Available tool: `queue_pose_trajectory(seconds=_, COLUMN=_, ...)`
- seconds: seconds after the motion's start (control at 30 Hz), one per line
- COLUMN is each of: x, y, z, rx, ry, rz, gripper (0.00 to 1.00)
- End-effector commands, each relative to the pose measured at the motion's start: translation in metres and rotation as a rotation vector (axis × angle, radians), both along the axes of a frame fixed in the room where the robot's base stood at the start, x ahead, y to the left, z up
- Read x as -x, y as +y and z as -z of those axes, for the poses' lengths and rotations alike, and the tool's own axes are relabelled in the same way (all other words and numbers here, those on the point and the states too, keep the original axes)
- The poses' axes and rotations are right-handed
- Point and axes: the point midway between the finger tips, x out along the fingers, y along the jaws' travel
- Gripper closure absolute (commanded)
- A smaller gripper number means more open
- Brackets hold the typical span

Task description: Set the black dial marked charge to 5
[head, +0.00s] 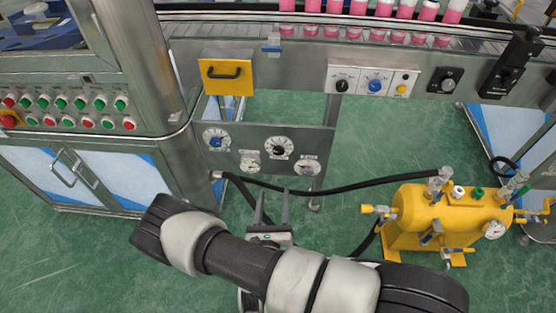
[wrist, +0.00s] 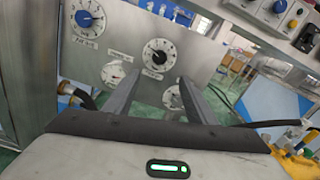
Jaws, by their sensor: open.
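A black dial (head: 278,148) with a round white scale sits on the grey panel (head: 238,178) below the conveyor. It also shows in the wrist view as a black knob (wrist: 160,57) on its scale. The label under it and the number it points to are too small to read. My gripper (head: 272,203) is in front of and below this dial, with its fingers pointing at the panel. In the wrist view its two fingers (wrist: 159,84) are spread apart with nothing between them. They appear apart from the dial.
A blue dial (head: 216,140) is left of the black one; two small gauges (head: 250,162) (head: 307,168) sit lower. Another black knob (head: 341,86) is on a box above right. A black hose (head: 350,188) runs to a yellow tank (head: 415,217). A steel cabinet (head: 95,180) stands left.

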Motion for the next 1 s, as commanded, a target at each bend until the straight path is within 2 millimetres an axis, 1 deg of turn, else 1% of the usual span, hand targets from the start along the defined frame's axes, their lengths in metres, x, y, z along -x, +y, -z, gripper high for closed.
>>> queue_pose_trajectory(seconds=0.07, x=-0.006, y=0.0, z=0.002, rx=0.003, ry=0.001, rz=-0.008, gripper=0.49)
queue_pose_trajectory(seconds=0.17, x=-0.02, y=0.0, z=0.002, rx=0.002, ry=-0.001, rz=-0.005, gripper=0.49)
queue_pose_trajectory(seconds=0.7, x=-0.135, y=-0.005, z=0.003, rx=0.001, ry=-0.001, rz=-0.002, gripper=0.49)
queue_pose_trajectory(seconds=0.83, x=-0.155, y=-0.005, z=0.002, rx=0.002, ry=0.0, rz=-0.003, gripper=0.49)
queue_pose_trajectory(seconds=1.0, x=-0.169, y=-0.006, z=0.001, rx=0.003, ry=0.001, rz=-0.003, gripper=0.49)
